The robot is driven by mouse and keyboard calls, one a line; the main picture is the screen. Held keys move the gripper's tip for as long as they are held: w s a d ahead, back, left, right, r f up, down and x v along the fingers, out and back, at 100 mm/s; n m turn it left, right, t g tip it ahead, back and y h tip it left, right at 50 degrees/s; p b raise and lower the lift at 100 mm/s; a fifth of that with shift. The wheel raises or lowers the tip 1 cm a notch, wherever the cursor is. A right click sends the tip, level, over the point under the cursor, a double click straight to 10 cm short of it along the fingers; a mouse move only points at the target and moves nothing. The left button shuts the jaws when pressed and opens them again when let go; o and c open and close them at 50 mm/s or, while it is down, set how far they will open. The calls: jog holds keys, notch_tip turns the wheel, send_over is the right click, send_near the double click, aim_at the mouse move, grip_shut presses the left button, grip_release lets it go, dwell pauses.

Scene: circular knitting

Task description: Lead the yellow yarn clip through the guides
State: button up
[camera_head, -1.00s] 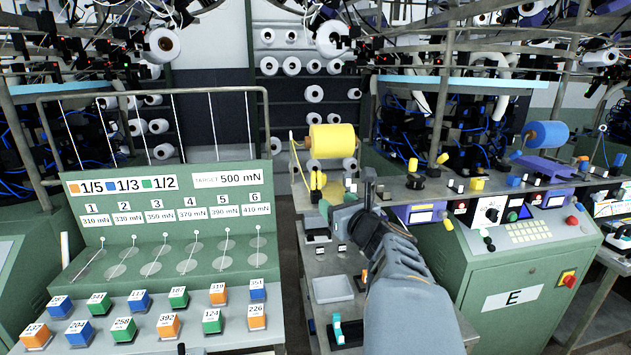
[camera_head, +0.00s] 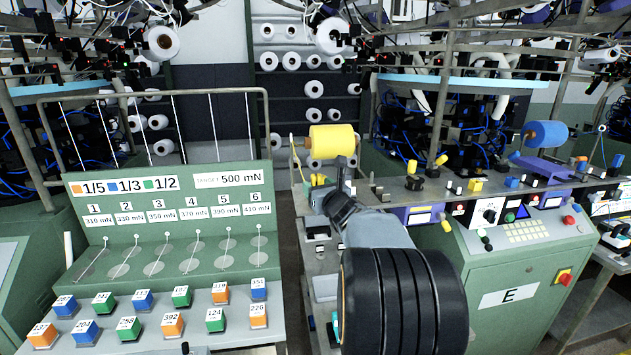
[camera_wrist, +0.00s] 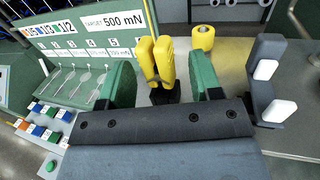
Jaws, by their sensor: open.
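The yellow yarn clip (camera_wrist: 157,62) stands upright on a small dark base in the wrist view. My gripper (camera_wrist: 161,72) is open, with one green finger on each side of the clip and gaps between. In the head view my gripper (camera_head: 325,193) is at the bench below the yellow yarn cone (camera_head: 332,140), and it hides most of the clip (camera_head: 318,180). A dark grey fork-shaped part with white pads (camera_wrist: 265,85) stands right of my gripper; I cannot tell whether it is a guide. Dark posts (camera_head: 376,192) on the bench may be guides.
The green tension board (camera_head: 170,215) with coloured weight blocks stands at left. A control cabinet marked E (camera_head: 520,292) stands at right. A small yellow roll (camera_wrist: 203,38) lies beyond the clip. Knobs and posts (camera_head: 415,178) line the bench at right.

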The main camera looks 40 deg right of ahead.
aim_at(318, 175)
jog(key=shift+w+d, duration=0.1)
jog(key=shift+w, duration=0.55)
jog(key=c, duration=1)
jog(key=shift+r, duration=0.15)
jog(key=shift+r, duration=0.55)
jog(key=shift+s+r, duration=0.25)
jog(key=shift+r, duration=1)
jog(key=s+d+r, duration=0.1)
jog(key=s+r, duration=0.8)
jog(key=s, duration=0.4)
jog(key=shift+s, duration=0.3)
